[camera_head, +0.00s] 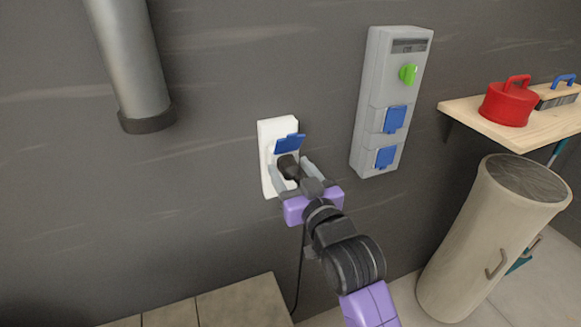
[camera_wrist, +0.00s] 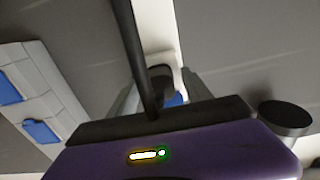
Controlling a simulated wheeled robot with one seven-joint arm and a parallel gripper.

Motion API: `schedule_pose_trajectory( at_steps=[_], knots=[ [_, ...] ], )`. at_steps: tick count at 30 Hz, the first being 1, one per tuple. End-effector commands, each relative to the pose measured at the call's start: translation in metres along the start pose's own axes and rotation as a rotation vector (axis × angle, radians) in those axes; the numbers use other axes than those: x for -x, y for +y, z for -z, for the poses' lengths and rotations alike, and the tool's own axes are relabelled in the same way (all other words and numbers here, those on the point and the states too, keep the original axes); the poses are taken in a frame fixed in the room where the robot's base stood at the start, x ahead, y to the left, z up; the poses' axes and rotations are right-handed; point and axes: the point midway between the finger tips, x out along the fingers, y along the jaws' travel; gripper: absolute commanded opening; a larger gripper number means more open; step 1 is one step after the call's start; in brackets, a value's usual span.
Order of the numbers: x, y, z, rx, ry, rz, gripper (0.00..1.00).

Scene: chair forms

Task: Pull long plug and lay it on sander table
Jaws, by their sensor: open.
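A black plug (camera_head: 288,165) sits in the white wall socket (camera_head: 267,185), under its raised blue flap (camera_head: 289,143). Its black cord (camera_head: 300,270) hangs down the wall. My gripper (camera_head: 290,172) is at the socket, its two fingers open on either side of the plug. I cannot tell whether they touch it. In the wrist view the plug (camera_wrist: 160,76) shows between the fingers, and the dark cord runs up across the picture. No sander table can be made out for certain.
A grey panel (camera_head: 372,90) with a green knob and blue flaps is right of the socket. A wooden shelf (camera_head: 470,108) holds a red lidded thing (camera_head: 507,105) and a brush (camera_head: 556,95). A pale cylinder (camera_head: 470,250) stands below. A tiled surface (camera_head: 235,305) is at the lower left.

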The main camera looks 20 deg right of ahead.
Motion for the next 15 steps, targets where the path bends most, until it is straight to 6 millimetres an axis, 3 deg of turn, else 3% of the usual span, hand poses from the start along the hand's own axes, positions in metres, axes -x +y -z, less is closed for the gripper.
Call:
schedule_pose_trajectory(
  at_steps=[5,13,15],
  knots=[
    [0.0,0.0,-0.0003,0.0,0.0,0.0,0.56],
    [0.0,0.0,-0.0002,0.0,0.0,0.0,0.03],
    [0.0,0.0,-0.0002,0.0,0.0,0.0,0.0]
  ],
)
